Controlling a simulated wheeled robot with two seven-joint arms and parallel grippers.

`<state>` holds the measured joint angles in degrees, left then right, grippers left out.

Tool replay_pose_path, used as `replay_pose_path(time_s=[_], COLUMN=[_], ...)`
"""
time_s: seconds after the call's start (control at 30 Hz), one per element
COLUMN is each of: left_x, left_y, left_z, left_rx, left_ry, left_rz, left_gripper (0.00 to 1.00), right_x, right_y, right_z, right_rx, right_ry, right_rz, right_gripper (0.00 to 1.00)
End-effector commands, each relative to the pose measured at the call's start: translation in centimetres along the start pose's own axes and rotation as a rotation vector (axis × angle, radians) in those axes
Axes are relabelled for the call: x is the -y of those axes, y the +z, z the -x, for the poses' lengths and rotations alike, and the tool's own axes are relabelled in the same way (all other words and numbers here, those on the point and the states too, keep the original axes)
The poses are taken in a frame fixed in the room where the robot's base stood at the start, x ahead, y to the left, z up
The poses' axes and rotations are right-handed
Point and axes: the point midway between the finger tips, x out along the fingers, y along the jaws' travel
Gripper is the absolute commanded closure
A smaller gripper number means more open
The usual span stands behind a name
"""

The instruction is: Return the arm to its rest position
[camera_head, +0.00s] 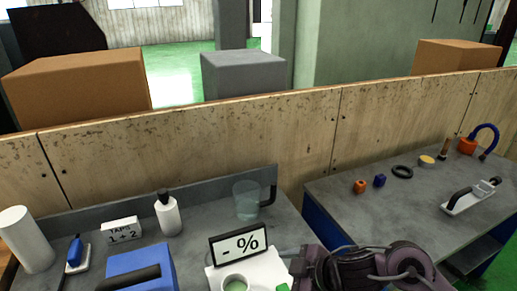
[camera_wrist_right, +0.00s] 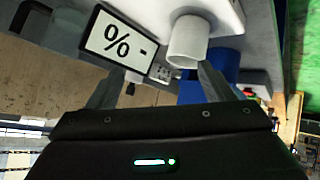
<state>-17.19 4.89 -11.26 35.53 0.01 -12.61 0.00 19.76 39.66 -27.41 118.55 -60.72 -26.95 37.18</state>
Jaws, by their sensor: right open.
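My right arm (camera_head: 365,268), dark and purple, comes in at the bottom of the head view, right of the refractometer-like display with a "- %" sign (camera_head: 238,245). In the right wrist view, my right gripper (camera_wrist_right: 160,68) has its two fingers spread apart with nothing between them. The sign (camera_wrist_right: 118,40) and a white cup (camera_wrist_right: 188,40) appear beyond the fingers, upside down. My left gripper is not in view.
The left bench carries a clear pitcher (camera_head: 246,200), a white bottle (camera_head: 168,215), a "TAPS 1 + 2" sign (camera_head: 122,230) and a blue box (camera_head: 140,265). The right bench (camera_head: 345,205) has small parts and a handled tool (camera_head: 470,197). A wooden panel (camera_head: 250,130) runs behind both.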

Motion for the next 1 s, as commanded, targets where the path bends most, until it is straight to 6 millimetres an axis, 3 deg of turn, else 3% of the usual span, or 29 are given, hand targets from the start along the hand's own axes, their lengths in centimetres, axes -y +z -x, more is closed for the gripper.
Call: replay_pose_path(time_s=[0.13, 0.23, 0.47, 0.7, 0.9, 1.0], left_x=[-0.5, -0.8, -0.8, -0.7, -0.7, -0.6], left_y=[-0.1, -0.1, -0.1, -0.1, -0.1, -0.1], left_z=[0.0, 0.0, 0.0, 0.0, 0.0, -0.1], left_rx=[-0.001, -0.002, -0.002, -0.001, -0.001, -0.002], left_ry=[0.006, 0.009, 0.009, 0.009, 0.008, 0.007], left_rz=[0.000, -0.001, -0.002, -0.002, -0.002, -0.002], left_gripper=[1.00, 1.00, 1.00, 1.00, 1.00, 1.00], right_x=[0.2, 0.0, 2.0, 7.0, 11.7, 11.4], right_y=[-1.5, -0.6, 6.3, 12.0, 14.9, 16.8], right_z=[-0.6, 0.4, 4.5, 8.0, 10.7, 8.0], right_rx=[-0.027, 0.022, 0.272, 0.496, 0.645, 0.646], right_ry=[0.166, 0.305, 0.448, 0.425, 0.360, 0.358], right_rz=[-0.099, -0.244, -0.613, -0.893, -1.085, -1.069], right_gripper=[0.25, 0.25, 0.25, 0.25, 0.25, 0.25])
